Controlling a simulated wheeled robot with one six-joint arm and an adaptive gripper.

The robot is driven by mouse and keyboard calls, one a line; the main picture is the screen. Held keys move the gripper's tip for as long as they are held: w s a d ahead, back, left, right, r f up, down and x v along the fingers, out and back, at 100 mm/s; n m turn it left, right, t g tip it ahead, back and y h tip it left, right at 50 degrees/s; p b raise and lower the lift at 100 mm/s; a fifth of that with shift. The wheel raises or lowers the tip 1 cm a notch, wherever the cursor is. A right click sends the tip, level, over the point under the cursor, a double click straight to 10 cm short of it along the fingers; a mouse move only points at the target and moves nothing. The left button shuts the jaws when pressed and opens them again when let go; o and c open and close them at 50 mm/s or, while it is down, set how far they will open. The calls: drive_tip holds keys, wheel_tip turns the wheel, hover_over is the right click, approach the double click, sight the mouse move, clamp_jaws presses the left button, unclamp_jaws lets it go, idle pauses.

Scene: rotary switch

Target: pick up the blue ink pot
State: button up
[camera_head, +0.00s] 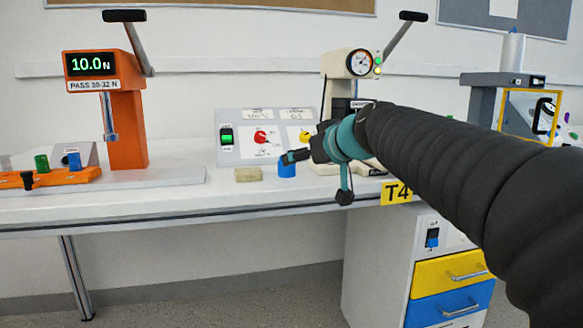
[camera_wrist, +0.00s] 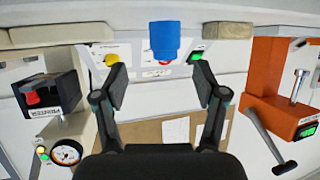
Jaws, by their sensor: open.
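The blue ink pot (camera_head: 287,170) is a small blue cylinder on the white bench, in front of the grey switch panel. In the wrist view, which appears upside down, the pot (camera_wrist: 164,42) is at the top middle, with a narrower end pointing down the picture. My gripper (camera_head: 296,156) is just above and in front of the pot in the head view and hides part of its top. In the wrist view my gripper (camera_wrist: 160,68) has its fingers wide apart with nothing between them. The pot lies beyond the fingertips, roughly centred between them.
A beige block (camera_head: 248,174) lies just left of the pot. The grey panel (camera_head: 228,155) with a green switch and red and yellow knobs stands behind. An orange press (camera_head: 126,130) is at left, a cream press with a dial (camera_head: 360,64) behind my arm.

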drive_tip(key=shift+x, duration=1.25)
drive_tip(key=shift+s+a+x, duration=0.1)
drive_tip(key=shift+x, duration=1.2)
drive_tip(key=shift+s+a+x, duration=0.1)
drive_tip(key=shift+a+x, duration=0.05)
drive_tip(key=shift+x, duration=1.15)
drive_tip(key=shift+f, duration=0.15)
drive_tip(key=c, duration=1.3)
